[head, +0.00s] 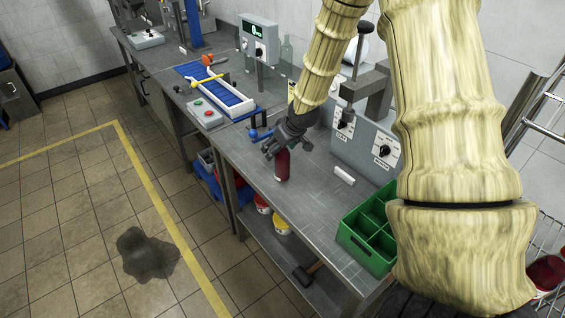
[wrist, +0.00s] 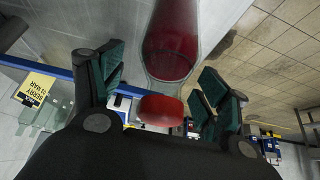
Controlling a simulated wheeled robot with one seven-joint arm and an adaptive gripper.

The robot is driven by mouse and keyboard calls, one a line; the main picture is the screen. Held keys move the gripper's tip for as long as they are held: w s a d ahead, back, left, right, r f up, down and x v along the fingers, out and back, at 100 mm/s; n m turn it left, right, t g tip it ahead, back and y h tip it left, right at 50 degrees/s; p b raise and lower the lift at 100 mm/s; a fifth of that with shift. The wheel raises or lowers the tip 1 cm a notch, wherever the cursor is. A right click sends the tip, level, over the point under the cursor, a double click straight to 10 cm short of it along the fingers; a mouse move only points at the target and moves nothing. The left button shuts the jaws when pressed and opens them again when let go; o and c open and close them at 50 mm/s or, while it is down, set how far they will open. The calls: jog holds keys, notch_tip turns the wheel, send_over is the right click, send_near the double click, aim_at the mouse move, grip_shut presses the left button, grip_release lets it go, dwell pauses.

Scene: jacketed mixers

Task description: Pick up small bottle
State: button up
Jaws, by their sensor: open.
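The small bottle (head: 282,164) is dark red and stands upright on the grey metal bench, close to the bench's front edge. In the wrist view the bottle (wrist: 174,45) shows a clear body with red contents and a red cap (wrist: 161,110). My gripper (head: 275,145) is at the top of the bottle in the head view. In the wrist view my gripper (wrist: 158,85) is open, with one green-padded finger on each side of the bottle's neck and cap. A gap shows on both sides, so the fingers seem apart from it.
A green divided crate (head: 352,240) stands on the bench at right. A grey control box (head: 365,150) with a mixer stand is behind the bottle. A blue roller conveyor (head: 215,88) is at left. Bare bench lies in front of the crate.

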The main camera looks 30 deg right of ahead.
grip_shut()
dwell(0.3)
jog(key=shift+r, duration=0.1)
